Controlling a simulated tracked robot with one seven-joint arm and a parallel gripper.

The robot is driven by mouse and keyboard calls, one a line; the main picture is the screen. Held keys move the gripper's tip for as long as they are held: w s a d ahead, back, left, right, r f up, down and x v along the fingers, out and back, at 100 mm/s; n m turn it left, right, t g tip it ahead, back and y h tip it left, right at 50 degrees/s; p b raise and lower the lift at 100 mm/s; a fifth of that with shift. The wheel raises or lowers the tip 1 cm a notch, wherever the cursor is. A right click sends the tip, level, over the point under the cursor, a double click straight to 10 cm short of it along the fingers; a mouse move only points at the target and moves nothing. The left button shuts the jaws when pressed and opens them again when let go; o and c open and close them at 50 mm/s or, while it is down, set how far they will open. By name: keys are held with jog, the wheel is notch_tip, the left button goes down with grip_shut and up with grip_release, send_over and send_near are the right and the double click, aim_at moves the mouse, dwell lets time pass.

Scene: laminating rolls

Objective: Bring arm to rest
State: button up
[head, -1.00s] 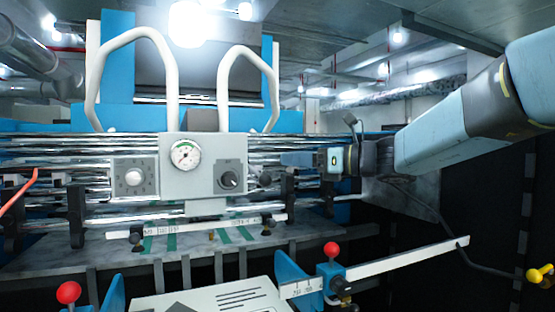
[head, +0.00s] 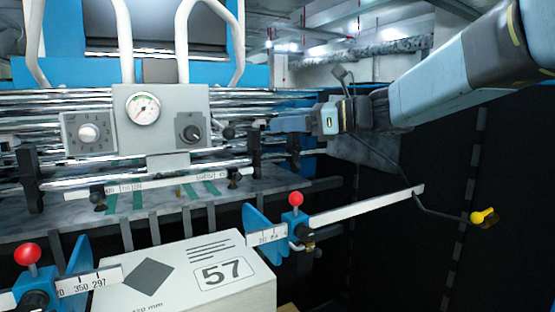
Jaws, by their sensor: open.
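My arm comes in from the upper right of the head view. My gripper (head: 285,123) is at its end, pointing left toward the machine's rollers and close to the right side of the control panel (head: 162,120). The gripper is small here, and no object shows between its fingers. The panel carries a round pressure gauge (head: 142,109), a dial (head: 88,132) at left and a black knob (head: 191,132) at right. Whether the gripper touches anything cannot be told.
Shiny laminating rolls (head: 60,182) run behind the panel. Below, a white box (head: 190,270) marked 57 stands between two blue side guides with red knobs. A ruler bar (head: 370,207) sticks out right. A yellow knob (head: 483,217) is at far right.

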jog(key=s+d+f+n+h, duration=0.4)
jog(key=s+f+n, duration=0.1)
jog(key=s+f, duration=0.15)
jog(key=s+d+f+n+h, duration=0.4)
jog(key=s+f+n+h, duration=0.1)
jog(key=f, duration=0.2)
jog(key=s+d+f+n+h, duration=0.3)
jog(key=d+n, duration=0.2)
jog(key=d, duration=0.1)
jog(key=s+d+f+n+t+h, duration=0.1)
jog(key=s+d+f+n+h, duration=0.2)
jog(key=d, duration=0.3)
jog(key=shift+s+f+n+h, duration=0.4)
jog(key=shift+n+h, duration=0.2)
jog(key=shift+n, duration=0.3)
